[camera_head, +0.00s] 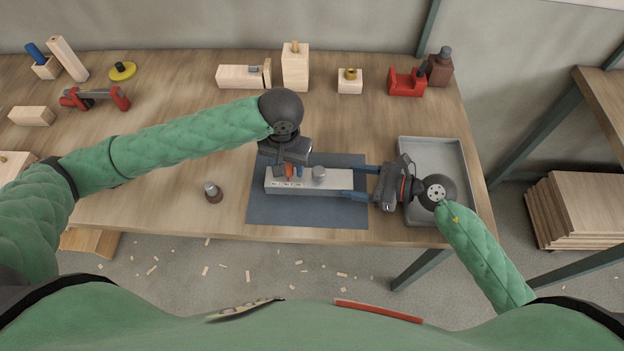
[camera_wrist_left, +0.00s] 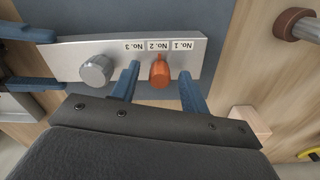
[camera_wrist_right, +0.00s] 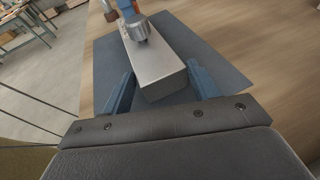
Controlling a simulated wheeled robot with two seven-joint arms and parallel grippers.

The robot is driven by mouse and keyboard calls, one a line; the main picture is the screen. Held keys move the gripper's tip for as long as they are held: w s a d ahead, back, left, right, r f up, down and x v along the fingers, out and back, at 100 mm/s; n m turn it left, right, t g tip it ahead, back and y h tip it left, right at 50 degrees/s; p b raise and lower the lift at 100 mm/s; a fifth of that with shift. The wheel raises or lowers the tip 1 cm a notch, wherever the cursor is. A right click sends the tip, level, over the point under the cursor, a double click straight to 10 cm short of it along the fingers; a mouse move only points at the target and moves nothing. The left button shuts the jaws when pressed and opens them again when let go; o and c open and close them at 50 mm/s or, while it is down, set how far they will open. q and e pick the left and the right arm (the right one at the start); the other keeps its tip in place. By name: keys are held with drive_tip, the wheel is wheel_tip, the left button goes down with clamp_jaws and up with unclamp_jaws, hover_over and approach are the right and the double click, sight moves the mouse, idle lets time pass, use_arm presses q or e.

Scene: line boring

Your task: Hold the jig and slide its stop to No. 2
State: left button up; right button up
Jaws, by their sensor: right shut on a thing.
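The jig is a pale grey bar (camera_head: 335,186) lying on a dark mat, with labels No. 1, No. 2 and No. 3 along one edge. Its orange stop (camera_wrist_left: 160,72) has its tip at the No. 2 label (camera_wrist_left: 158,46) in the left wrist view. A round grey knob (camera_wrist_left: 95,70) sits farther along the bar. My left gripper (camera_head: 288,174) is over the bar, its open fingers on either side of the stop with small gaps. My right gripper (camera_head: 351,181) is shut on the bar's right end, one finger along each side; it also shows in the right wrist view (camera_wrist_right: 160,85).
The dark mat (camera_head: 262,212) lies near the table's front edge. A grey tray (camera_head: 455,160) is at the right under my right wrist. A small dark-handled piece (camera_head: 213,192) stands left of the mat.

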sight(287, 167)
use_arm(q)
drive_tip(key=shift+r, duration=0.15)
drive_tip(key=shift+r, duration=2.85)
use_arm(e)
drive_tip(key=o, duration=1.5)
drive_tip(key=shift+d, duration=0.1)
drive_tip(key=v, duration=1.1)
drive_tip(key=shift+s+d+r, duration=0.15)
drive_tip(key=shift+d, duration=0.2)
